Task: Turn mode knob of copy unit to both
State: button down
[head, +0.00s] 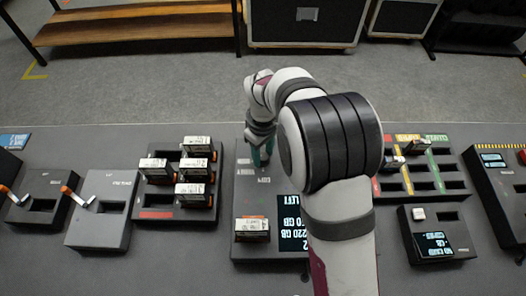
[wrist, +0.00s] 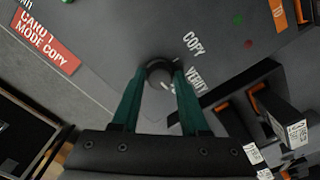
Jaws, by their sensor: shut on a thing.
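The copy unit (head: 246,205) is a dark grey panel in the middle of the table in the head view, with a lit display (head: 291,232) and a card (head: 252,229) near its front. My gripper (head: 262,156) reaches down onto its far part. In the wrist view, my green fingers (wrist: 160,82) are shut on the round dark mode knob (wrist: 159,68), one on each side. The labels COPY and VERIFY stand right of the knob. A small white mark shows by the knob's lower right, but I cannot tell its exact setting. My arm hides part of the unit in the head view.
A rack of cards (head: 180,180) stands left of the unit. Two units with orange levers (head: 70,191) lie farther left. A coloured slot tray (head: 424,180) and a small unit with a display (head: 436,243) are on the right. Cards (wrist: 277,112) sit close to my gripper's right.

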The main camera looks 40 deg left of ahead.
aim_at(263, 155)
dwell(0.3)
jog(key=shift+c, duration=2.1)
grip_release()
notch_tip(263, 155, up, 16)
jog(key=shift+f, duration=0.1)
